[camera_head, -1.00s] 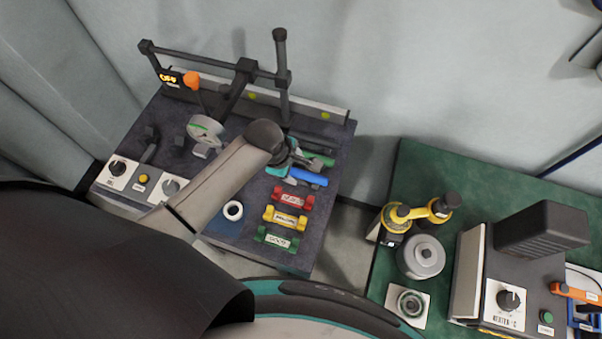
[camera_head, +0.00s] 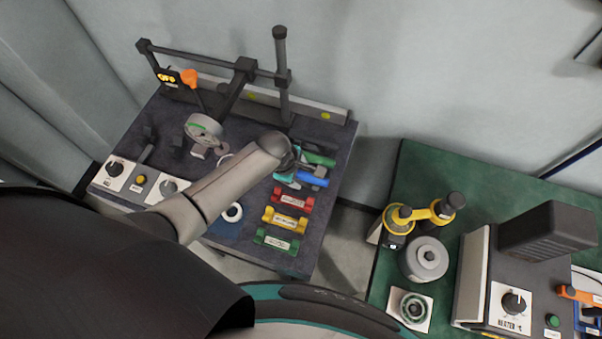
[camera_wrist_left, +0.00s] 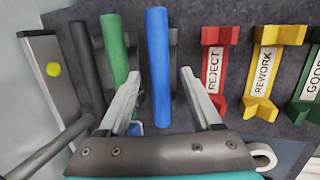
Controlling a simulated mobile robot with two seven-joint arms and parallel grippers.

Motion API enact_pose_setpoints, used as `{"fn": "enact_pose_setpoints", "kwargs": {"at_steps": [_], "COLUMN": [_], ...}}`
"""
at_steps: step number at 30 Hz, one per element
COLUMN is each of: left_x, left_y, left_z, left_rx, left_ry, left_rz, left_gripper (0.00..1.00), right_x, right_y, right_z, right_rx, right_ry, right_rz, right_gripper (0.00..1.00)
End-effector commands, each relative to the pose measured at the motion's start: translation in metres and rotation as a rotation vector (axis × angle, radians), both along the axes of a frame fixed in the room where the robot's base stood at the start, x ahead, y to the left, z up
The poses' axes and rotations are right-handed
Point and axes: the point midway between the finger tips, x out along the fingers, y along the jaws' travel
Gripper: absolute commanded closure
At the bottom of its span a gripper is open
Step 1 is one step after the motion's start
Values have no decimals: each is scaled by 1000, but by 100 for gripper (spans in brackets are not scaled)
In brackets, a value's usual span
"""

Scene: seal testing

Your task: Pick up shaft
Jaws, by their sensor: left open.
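Three shafts lie side by side on the dark bench: a blue shaft (camera_head: 313,179), a green shaft (camera_head: 319,159) and a dark shaft that shows in the left wrist view (camera_wrist_left: 86,62). In that view the blue shaft (camera_wrist_left: 157,50) appears between the two fingers of my left gripper (camera_wrist_left: 161,74), and the green shaft (camera_wrist_left: 116,45) is left of it. The fingers are spread, with a gap to the blue shaft on each side. My left gripper (camera_head: 302,178) is over the shafts in the head view, partly hidden by its wrist. My right gripper is not seen.
Red REJECT (camera_head: 292,200), yellow REWORK (camera_head: 285,219) and green GOOD (camera_head: 276,240) holders stand beside the shafts. A dark post (camera_head: 281,60) and crossbar rise behind. A white ring (camera_head: 233,212) lies nearby. A green table (camera_head: 385,270) with equipment is at the right.

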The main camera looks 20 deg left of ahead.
Motion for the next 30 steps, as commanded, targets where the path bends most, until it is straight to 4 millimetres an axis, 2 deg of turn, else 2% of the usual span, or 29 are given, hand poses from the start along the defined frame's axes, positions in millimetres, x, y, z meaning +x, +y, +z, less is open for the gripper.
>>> {"fn": "enact_pose_setpoints", "kwargs": {"at_steps": [2, 19, 30], "left_x": [0, 0, 0], "left_y": [0, 0, 0], "left_z": [0, 0, 0], "left_rx": [0, 0, -1], "left_ry": [0, 0, 1], "left_rz": [0, 0, 1], "left_gripper": [35, 100, 100], "right_x": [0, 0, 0], "right_y": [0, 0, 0], "right_z": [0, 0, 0], "right_rx": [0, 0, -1], "right_ry": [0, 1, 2], "right_rz": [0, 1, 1], "right_gripper": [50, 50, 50]}}
